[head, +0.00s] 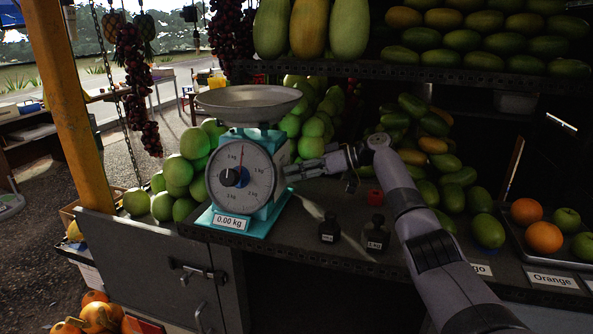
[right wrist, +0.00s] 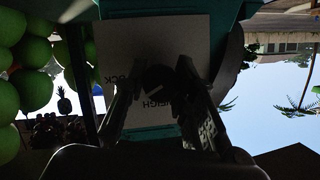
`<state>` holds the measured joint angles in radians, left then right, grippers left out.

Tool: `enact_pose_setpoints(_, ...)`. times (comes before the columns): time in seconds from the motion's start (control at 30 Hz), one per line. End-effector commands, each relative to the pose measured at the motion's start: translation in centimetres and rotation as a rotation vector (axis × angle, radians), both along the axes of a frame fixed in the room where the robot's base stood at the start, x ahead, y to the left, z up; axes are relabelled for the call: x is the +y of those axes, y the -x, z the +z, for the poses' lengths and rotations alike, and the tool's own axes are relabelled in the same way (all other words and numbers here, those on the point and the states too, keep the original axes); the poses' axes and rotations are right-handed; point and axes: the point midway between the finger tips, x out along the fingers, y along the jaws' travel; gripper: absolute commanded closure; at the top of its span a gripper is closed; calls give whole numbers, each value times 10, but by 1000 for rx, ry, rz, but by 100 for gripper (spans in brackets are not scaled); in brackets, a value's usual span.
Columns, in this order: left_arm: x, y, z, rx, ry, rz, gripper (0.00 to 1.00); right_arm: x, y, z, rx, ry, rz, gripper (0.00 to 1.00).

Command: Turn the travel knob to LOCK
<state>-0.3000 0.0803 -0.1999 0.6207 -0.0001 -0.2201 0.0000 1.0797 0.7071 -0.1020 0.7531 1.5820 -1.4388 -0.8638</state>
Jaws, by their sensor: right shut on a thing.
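A teal scale (head: 262,220) with a round white dial (head: 262,178), a metal pan (head: 250,103) and a 0.00 kg label stands on the counter. My right gripper (head: 291,171) is at the scale's right side in the head view. In the right wrist view the scale's side bears a pale plate (right wrist: 130,45) with upside-down lettering, partly readable as LOCK and WEIGH. My right fingers are shut on the dark travel knob (right wrist: 157,80) in front of that plate. A light line on the knob lies slanted. The knob is hidden in the head view. My left gripper is out of view.
Two black weights (head: 329,228) (head: 376,233) and a small red block (head: 375,197) stand on the counter below my right arm. Green fruit is piled behind the scale. A tray of oranges (head: 544,237) and green fruit is at the right.

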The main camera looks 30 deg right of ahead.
Motion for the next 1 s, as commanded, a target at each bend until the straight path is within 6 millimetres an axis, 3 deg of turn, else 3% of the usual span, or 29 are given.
enact_pose_setpoints(0.4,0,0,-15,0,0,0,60,-2,-1,0,208,-253,-4,100)
enact_pose_setpoints(0.7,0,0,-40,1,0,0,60,-9,-3,-1,278,-351,-24,100)
enact_pose_setpoints(1.0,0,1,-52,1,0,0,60,-3,-1,1,319,-387,-10,100)
